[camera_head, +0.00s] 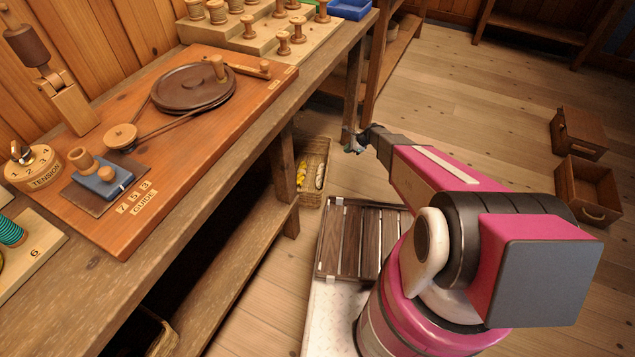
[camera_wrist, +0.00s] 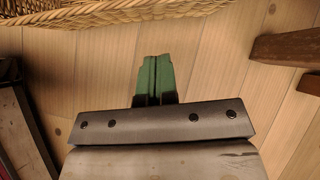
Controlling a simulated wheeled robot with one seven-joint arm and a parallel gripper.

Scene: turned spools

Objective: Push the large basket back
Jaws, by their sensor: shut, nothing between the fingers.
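A wicker basket (camera_head: 310,200) stands on the floor beside the workbench leg, with yellow and pale items inside. A woven basket wall (camera_wrist: 120,13) crosses the top of the wrist view, and most of that basket is out of frame. A second basket (camera_head: 157,332) shows only partly under the bench at the bottom left; I cannot tell their sizes apart for sure. My gripper (camera_head: 350,147) is low, to the right of the first basket in the head view. Its green fingers (camera_wrist: 156,78) are shut and empty, pointing toward the woven wall with floor showing between.
The workbench (camera_head: 190,165) with its spool gear runs along the left, and its legs and lower shelf (camera_head: 235,255) are close to the basket. Wooden legs (camera_wrist: 285,48) stand at the right in the wrist view. Two wooden boxes (camera_head: 588,188) (camera_head: 578,132) sit far right. Middle floor is open.

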